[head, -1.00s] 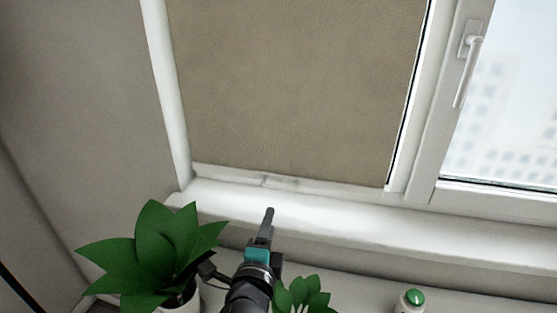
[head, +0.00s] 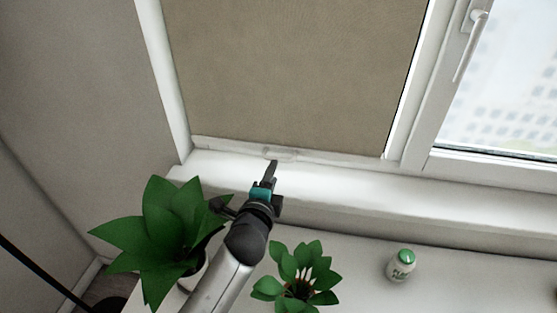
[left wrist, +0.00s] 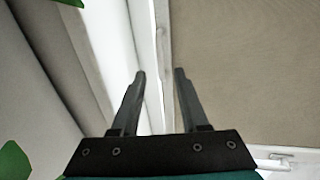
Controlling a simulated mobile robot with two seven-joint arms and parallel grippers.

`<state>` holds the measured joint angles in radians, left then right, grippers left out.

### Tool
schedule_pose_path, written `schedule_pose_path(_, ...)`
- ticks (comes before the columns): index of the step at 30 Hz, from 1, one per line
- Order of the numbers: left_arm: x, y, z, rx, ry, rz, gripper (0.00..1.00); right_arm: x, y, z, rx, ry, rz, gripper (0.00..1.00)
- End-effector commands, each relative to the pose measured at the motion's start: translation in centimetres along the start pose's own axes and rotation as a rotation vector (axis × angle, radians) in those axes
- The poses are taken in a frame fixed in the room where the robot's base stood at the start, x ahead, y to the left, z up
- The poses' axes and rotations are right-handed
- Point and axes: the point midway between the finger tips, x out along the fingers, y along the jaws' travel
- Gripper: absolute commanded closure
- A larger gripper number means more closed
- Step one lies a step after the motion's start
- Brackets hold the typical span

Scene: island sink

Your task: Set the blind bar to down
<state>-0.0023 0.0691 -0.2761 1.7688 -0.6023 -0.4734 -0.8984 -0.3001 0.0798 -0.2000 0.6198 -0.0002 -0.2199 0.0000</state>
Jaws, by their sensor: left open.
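A beige blind (head: 290,75) covers the left window pane and hangs almost to the sill. The white blind bar (head: 345,160) runs along its lower edge, with a small pale tab (head: 281,153) near its middle. My left gripper (head: 272,166) is at the sill, its fingertips just below the tab in the head view. A gap between tips and tab cannot be judged. In the left wrist view the left gripper (left wrist: 160,73) is open with nothing between its fingers; the blind (left wrist: 250,70) is to the right and the tab (left wrist: 278,160) at lower right. My right gripper is not in view.
A large potted plant (head: 160,235) stands left of my left arm, and a smaller plant (head: 300,275) right of it. A white bottle with a green cap (head: 401,265) stands further right. The white sill (head: 430,205) is clear. A window handle (head: 470,45) is at upper right.

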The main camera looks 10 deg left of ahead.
Motion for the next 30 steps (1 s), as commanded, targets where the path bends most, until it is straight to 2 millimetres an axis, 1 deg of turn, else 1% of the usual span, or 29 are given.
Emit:
schedule_pose_path(1,1.0,-0.1,0.0,0.000,-0.001,-0.002,0.56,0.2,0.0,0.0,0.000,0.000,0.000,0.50)
schedule_pose_path(6,3.6,0.0,0.0,-0.001,-0.001,-0.002,0.56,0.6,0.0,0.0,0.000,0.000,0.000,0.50)
schedule_pose_path(12,6.2,0.0,0.0,-0.001,-0.001,-0.001,0.56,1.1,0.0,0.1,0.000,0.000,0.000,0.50)
schedule_pose_path(15,7.1,0.0,0.0,0.000,0.000,-0.001,0.56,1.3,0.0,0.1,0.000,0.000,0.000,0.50)
schedule_pose_path(21,7.9,0.0,0.0,-0.001,0.001,-0.001,0.56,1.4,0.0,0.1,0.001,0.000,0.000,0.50)
schedule_pose_path(29,8.0,-0.1,0.0,0.000,0.000,-0.001,0.56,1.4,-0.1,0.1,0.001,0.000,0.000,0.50)
schedule_pose_path(30,8.0,-0.1,0.0,0.000,0.000,-0.001,0.57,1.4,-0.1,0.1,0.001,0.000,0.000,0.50)
